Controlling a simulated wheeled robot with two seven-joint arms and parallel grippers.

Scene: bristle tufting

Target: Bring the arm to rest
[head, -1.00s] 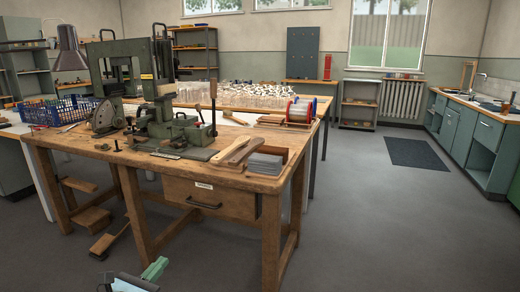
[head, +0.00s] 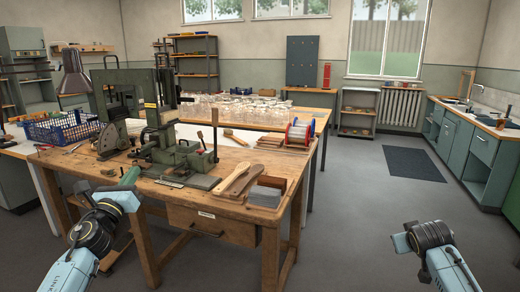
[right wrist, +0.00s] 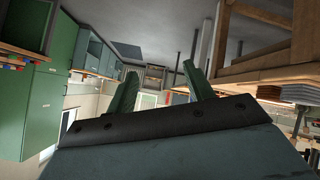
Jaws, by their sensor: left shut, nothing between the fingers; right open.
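My left arm comes up from the lower left in the head view. Its gripper (head: 130,177) has green fingers, shut and empty, and overlaps the front left part of the workbench (head: 225,207) in the picture; I cannot tell its exact gap to the wood. My right arm stands at the lower right of the head view, over the open floor and apart from the bench; its fingers cannot be made out there. In the right wrist view the right gripper (right wrist: 160,84) shows two green fingers spread apart with nothing between them.
A green tufting machine (head: 165,140) stands on the bench. Wooden brush bodies (head: 238,179), a box of grey pieces (head: 265,194) and a wire spool (head: 300,133) lie to its right. A blue crate (head: 62,127) is at left. Floor right of the bench is clear.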

